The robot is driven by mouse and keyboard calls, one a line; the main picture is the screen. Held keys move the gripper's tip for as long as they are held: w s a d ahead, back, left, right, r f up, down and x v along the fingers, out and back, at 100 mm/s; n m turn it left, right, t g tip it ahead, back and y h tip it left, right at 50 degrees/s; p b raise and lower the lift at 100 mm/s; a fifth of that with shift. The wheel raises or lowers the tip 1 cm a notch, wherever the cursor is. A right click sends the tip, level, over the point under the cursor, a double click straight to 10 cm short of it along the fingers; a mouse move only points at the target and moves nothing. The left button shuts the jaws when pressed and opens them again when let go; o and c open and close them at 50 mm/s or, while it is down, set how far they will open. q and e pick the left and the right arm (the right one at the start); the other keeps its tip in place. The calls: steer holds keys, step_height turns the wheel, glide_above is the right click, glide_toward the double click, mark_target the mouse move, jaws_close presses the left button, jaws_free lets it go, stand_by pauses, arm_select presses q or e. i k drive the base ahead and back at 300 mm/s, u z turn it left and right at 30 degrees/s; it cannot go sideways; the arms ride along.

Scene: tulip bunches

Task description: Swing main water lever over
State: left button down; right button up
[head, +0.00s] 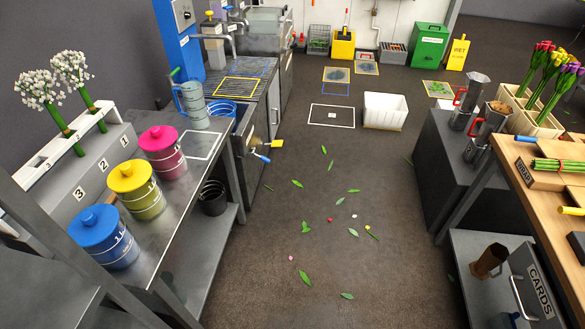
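No part labelled as the main water lever can be read at this size. A small brass-coloured fitting (252,142) is on the side of the sink counter, left of the middle. A yellow handle (277,143) sticks out to the right beside it, and a blue handle (262,158) hangs just below, tilted down to the right. I cannot tell which of these is the main lever. A thin pipe with a fitting (374,12) also runs down the back wall, too small to make out. Neither of my grippers is in view.
A steel table (190,185) with pink, yellow and blue canisters stands at the left. A wooden-topped bench (560,195) with tulips stands at the right. A white bin (386,110) stands on the floor. The aisle between is open, with scattered leaves.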

mark_target(262, 158)
steer(key=z, duration=0.7)
steer(key=i, duration=1.7)
steer(key=u, duration=0.5)
steer(key=i, duration=1.5)
steer(key=u, duration=1.05)
